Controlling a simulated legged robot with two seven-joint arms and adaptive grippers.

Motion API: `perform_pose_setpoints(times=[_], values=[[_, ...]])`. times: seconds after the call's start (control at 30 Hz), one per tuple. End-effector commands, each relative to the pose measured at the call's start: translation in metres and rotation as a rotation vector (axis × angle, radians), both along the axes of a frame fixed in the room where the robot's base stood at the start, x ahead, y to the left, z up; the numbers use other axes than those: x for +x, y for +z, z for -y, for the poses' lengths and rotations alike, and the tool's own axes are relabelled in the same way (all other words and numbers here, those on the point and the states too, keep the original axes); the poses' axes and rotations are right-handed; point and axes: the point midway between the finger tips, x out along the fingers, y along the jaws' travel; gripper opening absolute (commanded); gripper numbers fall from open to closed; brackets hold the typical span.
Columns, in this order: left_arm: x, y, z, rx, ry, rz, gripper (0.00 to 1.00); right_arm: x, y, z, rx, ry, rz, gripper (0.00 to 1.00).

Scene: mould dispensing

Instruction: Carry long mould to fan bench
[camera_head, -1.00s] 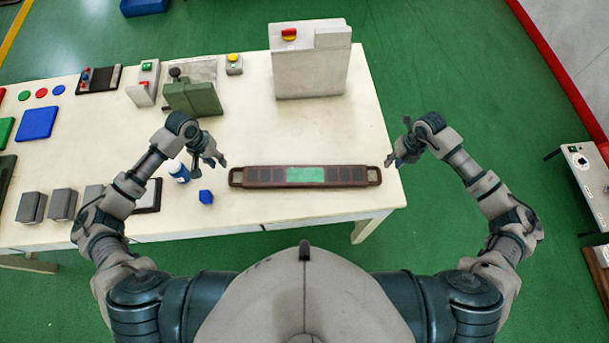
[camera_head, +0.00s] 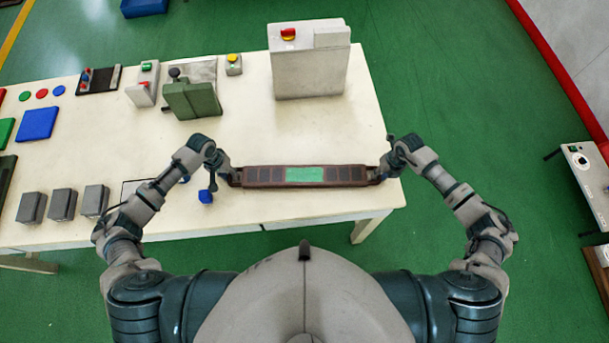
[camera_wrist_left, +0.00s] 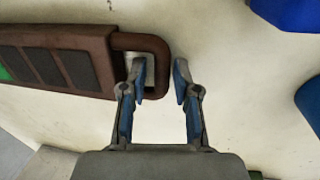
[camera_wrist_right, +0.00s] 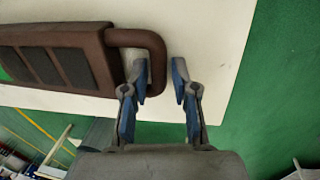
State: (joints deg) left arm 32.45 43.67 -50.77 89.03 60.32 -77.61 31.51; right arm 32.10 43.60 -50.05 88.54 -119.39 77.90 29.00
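The long mould (camera_head: 270,176) is a brown bar with dark cells, a green middle patch and a loop handle at each end. It lies on the cream table near the front edge. My left gripper (camera_head: 226,180) is at its left handle; in the left wrist view the open fingers (camera_wrist_left: 160,75) stand on either side of the handle bar (camera_wrist_left: 157,50). My right gripper (camera_head: 386,172) is at the right handle; in the right wrist view its open fingers (camera_wrist_right: 160,75) straddle that handle bar (camera_wrist_right: 150,42). Neither gripper visibly grips. No fan can be made out.
On the table (camera_head: 300,135) stand a grey box with a red knob (camera_head: 310,70), a green press (camera_head: 192,100), and several grey blocks (camera_head: 62,204). A small blue piece (camera_head: 206,197) lies beside my left gripper. A white bench (camera_head: 590,175) stands at the far right across green floor.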

Motion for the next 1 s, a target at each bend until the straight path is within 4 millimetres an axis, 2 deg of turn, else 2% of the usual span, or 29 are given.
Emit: perform_pose_setpoints(times=[0.03, 0.1, 0.13, 0.67, 1.0], values=[[0.0, -0.001, 0.0, -0.001, 0.0, -0.001, 0.25, 0.0, 0.0, 0.0, -0.001, 0.0, 0.0, 0.23], [0.0, -0.001, -0.001, -0.002, 0.0, -0.001, 0.08, 0.0, 0.0, -0.001, -0.002, 0.0, 0.0, 0.05], [0.0, -0.001, -0.001, -0.002, 0.0, -0.001, 0.0, 0.0, 0.0, -0.001, -0.003, 0.0, 0.0, 0.0], [0.001, 0.003, -0.002, -0.002, 0.001, 0.004, 0.0, 0.0, 0.003, -0.001, -0.002, 0.001, 0.001, 0.0], [0.001, 0.03, -0.002, -0.001, 0.001, 0.006, 0.0, 0.0, 0.03, -0.001, -0.002, 0.0, 0.003, 0.0]])
